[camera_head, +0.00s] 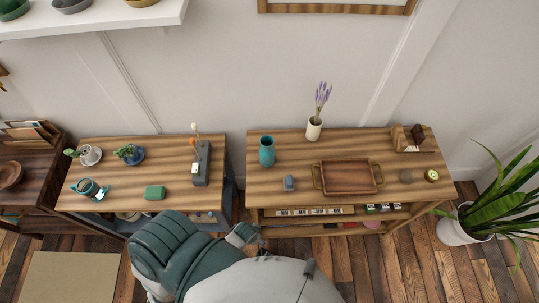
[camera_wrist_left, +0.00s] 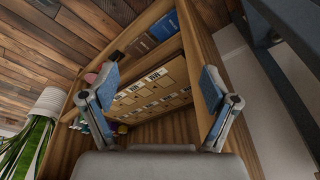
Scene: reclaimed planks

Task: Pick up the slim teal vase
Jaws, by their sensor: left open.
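The slim teal vase (camera_head: 267,151) stands upright on the left part of the right-hand wooden table (camera_head: 285,187), near its back. My left gripper (camera_head: 245,234) is in front of that table's left front corner, lower in the picture than the vase and apart from it. In the left wrist view my left gripper (camera_wrist_left: 158,84) is open, with nothing between its fingers, and faces the shelf under the tabletop. The vase does not show in the left wrist view. My right gripper is not in view.
A grey block (camera_head: 289,183) and a wooden tray (camera_head: 347,178) stand right of the vase's front. A white vase with lavender (camera_head: 314,130) is at the back. The left table (camera_head: 125,172) stands across a narrow gap.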

